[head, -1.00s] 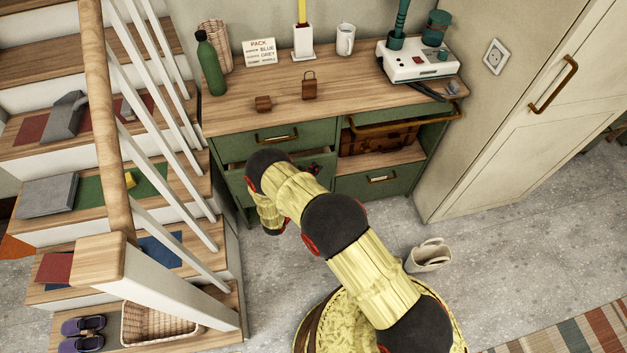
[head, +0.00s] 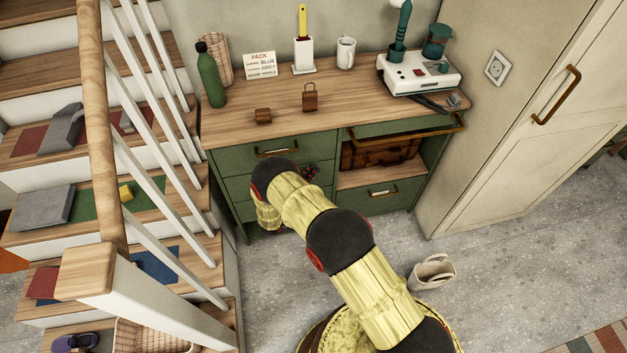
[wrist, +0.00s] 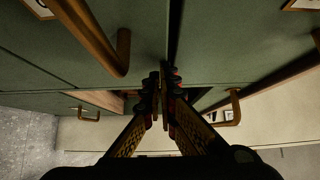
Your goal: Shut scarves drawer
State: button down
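The green dresser has a left column of drawers; the middle left drawer (head: 237,188) looks flush or nearly flush with its neighbours. My arm hides much of its front and the drawer below. No label is readable, so I cannot tell by name which drawer is the scarves drawer. My gripper (head: 311,170) is by the right part of that column, partly hidden behind my arm. In the wrist view my gripper (wrist: 160,82) has its fingers together and empty, with tips at or very near a green front (wrist: 60,50); contact is unclear.
A bar handle (wrist: 122,55) is close to the fingers. The upper right drawer (head: 385,127) stands out above a shelf with a brown case (head: 370,154). Stairs with a railing (head: 160,130) are left, a tall cabinet (head: 500,140) right.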

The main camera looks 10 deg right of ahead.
jog(key=shift+w+r, duration=0.15)
jog(key=shift+w, duration=0.05)
jog(key=s+d+p+v, duration=0.2)
jog(key=p+v, duration=0.1)
jog(key=v, duration=1)
jog(key=shift+s, duration=0.2)
